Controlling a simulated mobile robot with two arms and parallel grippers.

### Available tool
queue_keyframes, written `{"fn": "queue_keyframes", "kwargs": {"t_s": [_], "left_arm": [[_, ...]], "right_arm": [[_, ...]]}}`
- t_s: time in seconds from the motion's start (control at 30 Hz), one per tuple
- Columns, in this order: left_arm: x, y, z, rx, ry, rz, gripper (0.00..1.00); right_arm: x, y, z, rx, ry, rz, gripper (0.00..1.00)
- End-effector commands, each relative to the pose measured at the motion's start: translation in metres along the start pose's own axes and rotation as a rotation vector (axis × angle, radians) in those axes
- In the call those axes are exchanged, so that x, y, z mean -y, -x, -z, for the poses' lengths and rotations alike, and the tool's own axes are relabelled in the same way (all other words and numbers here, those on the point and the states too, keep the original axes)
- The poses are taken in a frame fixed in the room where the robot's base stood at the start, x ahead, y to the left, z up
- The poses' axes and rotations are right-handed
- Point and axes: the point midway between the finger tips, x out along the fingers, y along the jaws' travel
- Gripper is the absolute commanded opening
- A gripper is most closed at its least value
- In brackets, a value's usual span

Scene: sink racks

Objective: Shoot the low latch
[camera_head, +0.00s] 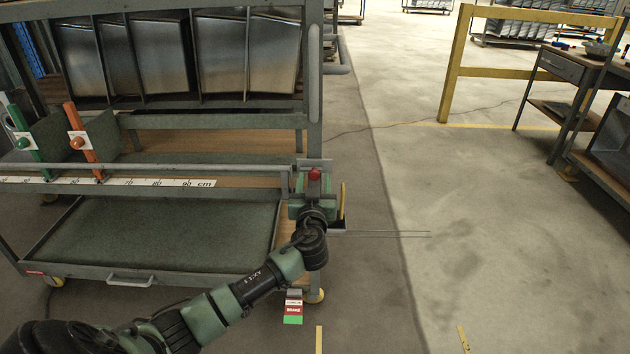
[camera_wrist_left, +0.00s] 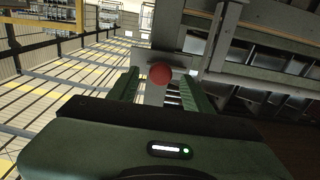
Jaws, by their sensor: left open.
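The latch's red ball knob (camera_head: 314,174) is at the right end of the rack cart, by a grey metal plate (camera_head: 312,163) near the low rail. In the left wrist view the knob (camera_wrist_left: 160,74) shows in front of a pale metal plate (camera_wrist_left: 178,60). My left gripper (camera_head: 313,190) is at this corner, just below the knob in the head view. Its two green fingers (camera_wrist_left: 158,88) are open, one on each side of the knob in the wrist view. I cannot tell whether they touch it. My gripper hides the lower latch. My right gripper is not in view.
The cart carries a cm scale (camera_head: 160,182), a green lever (camera_head: 25,142), an orange lever (camera_head: 80,142) and metal sinks (camera_head: 245,50) above. A brake pedal (camera_head: 293,306) is at the cart's foot. Clear floor (camera_head: 480,200) lies to the right, before a yellow barrier (camera_head: 455,60).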

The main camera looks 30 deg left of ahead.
Motion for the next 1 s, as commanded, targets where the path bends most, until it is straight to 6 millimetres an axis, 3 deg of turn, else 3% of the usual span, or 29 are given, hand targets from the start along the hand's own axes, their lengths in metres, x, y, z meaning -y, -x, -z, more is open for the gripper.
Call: {"fn": "queue_keyframes", "kwargs": {"t_s": [0.37,0.57,1.0], "left_arm": [[0.0001,-0.0086,-0.0005,0.001,0.001,0.0,0.5],[0.0001,-0.0085,-0.0007,0.002,0.0,0.0,0.0],[0.0001,-0.0083,-0.0009,0.002,0.0,0.0,0.0]], "right_arm": [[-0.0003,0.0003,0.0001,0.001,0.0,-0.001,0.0],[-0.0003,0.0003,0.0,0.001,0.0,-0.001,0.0],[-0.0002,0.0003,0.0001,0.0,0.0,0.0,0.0]]}}
